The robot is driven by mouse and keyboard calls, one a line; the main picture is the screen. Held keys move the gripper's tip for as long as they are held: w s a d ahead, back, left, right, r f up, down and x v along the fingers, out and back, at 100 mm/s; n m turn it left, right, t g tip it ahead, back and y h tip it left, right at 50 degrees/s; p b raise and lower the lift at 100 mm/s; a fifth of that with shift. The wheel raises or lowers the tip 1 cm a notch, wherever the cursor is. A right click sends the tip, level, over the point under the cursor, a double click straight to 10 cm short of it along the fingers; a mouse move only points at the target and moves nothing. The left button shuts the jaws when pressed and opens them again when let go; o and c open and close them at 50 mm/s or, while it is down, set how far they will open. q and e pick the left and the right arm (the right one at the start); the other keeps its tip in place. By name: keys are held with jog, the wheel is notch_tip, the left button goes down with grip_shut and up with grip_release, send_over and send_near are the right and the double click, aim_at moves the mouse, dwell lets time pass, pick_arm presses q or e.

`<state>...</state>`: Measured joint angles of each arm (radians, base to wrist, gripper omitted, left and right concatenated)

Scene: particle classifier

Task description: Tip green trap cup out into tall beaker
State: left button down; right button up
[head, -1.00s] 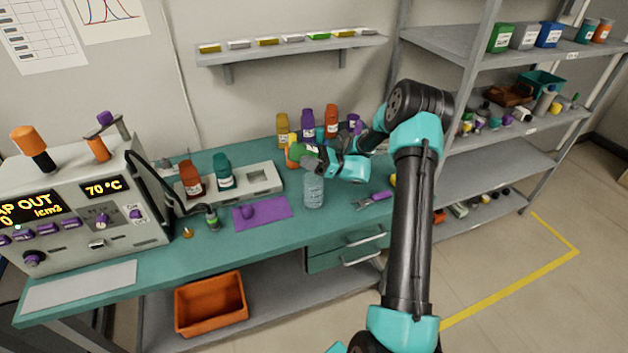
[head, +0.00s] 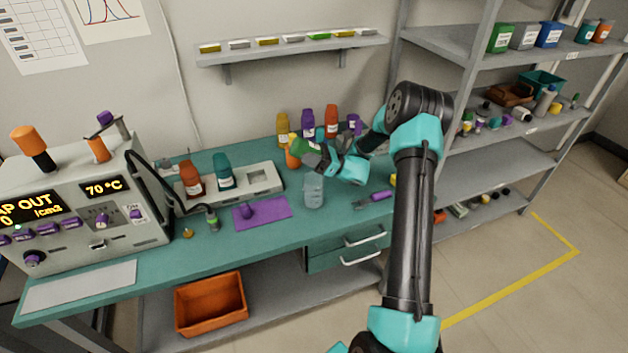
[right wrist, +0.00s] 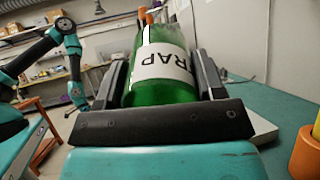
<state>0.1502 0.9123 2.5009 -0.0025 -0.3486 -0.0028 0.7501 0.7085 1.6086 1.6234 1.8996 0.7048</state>
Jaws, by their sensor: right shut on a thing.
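My right gripper (head: 316,153) is shut on the green trap cup (head: 302,146), held above the bench behind and slightly left of the tall beaker's mouth. In the right wrist view the green cup (right wrist: 160,72) lies between both fingers, its white label reading TRAP upside down. The cup looks tilted in the head view; its contents are hidden. The clear tall beaker (head: 313,192) stands upright on the bench, below the gripper and apart from it. My left arm shows at the left of the right wrist view, its gripper (right wrist: 77,94) too small to read.
A purple mat (head: 275,208) lies left of the beaker. A purple-handled tool (head: 378,196) lies to its right. The particle classifier (head: 135,215) stands at the left.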

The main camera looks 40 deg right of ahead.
jog(key=shift+s+d+r+t+y, duration=0.15)
jog(key=shift+t+y, duration=0.15)
jog(key=shift+y, duration=0.2)
dwell(0.4)
